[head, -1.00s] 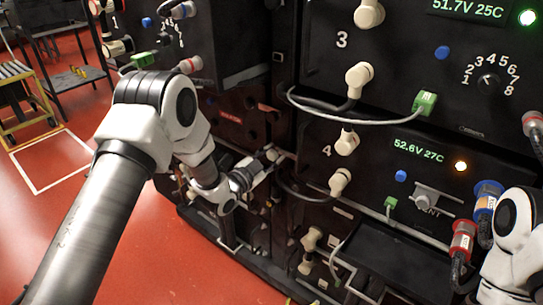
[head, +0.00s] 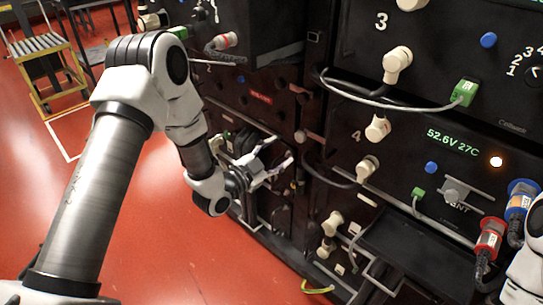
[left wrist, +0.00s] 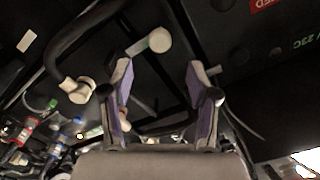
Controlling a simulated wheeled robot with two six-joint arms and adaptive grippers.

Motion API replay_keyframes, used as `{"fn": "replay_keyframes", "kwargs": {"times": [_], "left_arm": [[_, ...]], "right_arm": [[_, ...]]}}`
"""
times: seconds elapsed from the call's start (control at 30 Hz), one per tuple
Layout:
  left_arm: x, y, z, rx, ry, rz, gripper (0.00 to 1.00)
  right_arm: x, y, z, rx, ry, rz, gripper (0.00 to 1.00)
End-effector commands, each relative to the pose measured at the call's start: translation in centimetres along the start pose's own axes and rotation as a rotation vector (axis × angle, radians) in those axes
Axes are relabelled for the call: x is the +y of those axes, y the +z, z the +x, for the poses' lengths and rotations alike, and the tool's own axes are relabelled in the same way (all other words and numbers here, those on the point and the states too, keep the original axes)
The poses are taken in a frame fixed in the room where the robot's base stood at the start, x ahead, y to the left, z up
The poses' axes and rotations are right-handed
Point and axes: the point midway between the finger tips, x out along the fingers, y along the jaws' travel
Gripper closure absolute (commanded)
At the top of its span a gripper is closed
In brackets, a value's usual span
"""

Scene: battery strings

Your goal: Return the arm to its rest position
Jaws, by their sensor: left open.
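My left arm (head: 110,170) comes in from the left in the head view. Its gripper (head: 278,165) is in front of the lower part of the battery rack, left of module 4. In the left wrist view the left gripper (left wrist: 163,105) shows two purple-padded fingers spread apart with nothing between them. A cream connector (left wrist: 152,42) and a dark cable (left wrist: 75,40) lie beyond the fingers; I cannot tell how far. My right arm (head: 525,265) shows only in part at the right edge of the head view; its gripper is out of view.
Module 4 (head: 450,150) shows 52.6V 27C with an orange light. Cream connectors (head: 398,62), a green plug (head: 464,92) and loose cables stick out of the rack. A red connector (head: 489,240) and a blue one (head: 520,200) hang at right. Red floor (head: 180,255) is clear at lower left.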

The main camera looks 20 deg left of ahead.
Motion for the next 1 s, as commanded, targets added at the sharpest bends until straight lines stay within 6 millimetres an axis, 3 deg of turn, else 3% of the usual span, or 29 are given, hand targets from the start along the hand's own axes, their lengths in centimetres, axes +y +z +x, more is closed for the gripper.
{"fn": "replay_keyframes", "kwargs": {"times": [0.1, 0.2, 0.7, 0.77, 0.87, 1.0], "left_arm": [[-0.1, 0.1, -2.0, -0.002, -0.001, -0.002, 0.4], [-0.1, 0.0, -2.6, 0.0, -0.002, 0.0, 0.4], [0.6, 0.6, -2.9, -0.01, 0.01, -0.003, 0.4], [2.2, 1.6, -3.2, -0.03, 0.039, -0.007, 0.4], [7.1, 4.1, -4.8, -0.109, 0.132, -0.027, 0.4], [15.4, 10.0, -10.6, -0.414, 0.3, -0.135, 0.4]], "right_arm": [[0.0, 0.0, 0.0, 0.0, 0.0, 0.0, 0.6], [0.0, 0.0, 0.0, 0.0, 0.0, 0.0, 0.6], [0.0, 0.0, 0.0, 0.0, 0.0, 0.0, 0.6], [0.0, 0.0, 0.0, 0.0, 0.0, 0.0, 0.6], [0.0, 0.0, 0.0, 0.0, 0.0, 0.0, 0.6], [0.0, 0.0, 0.0, 0.0, 0.0, 0.0, 0.6]]}}
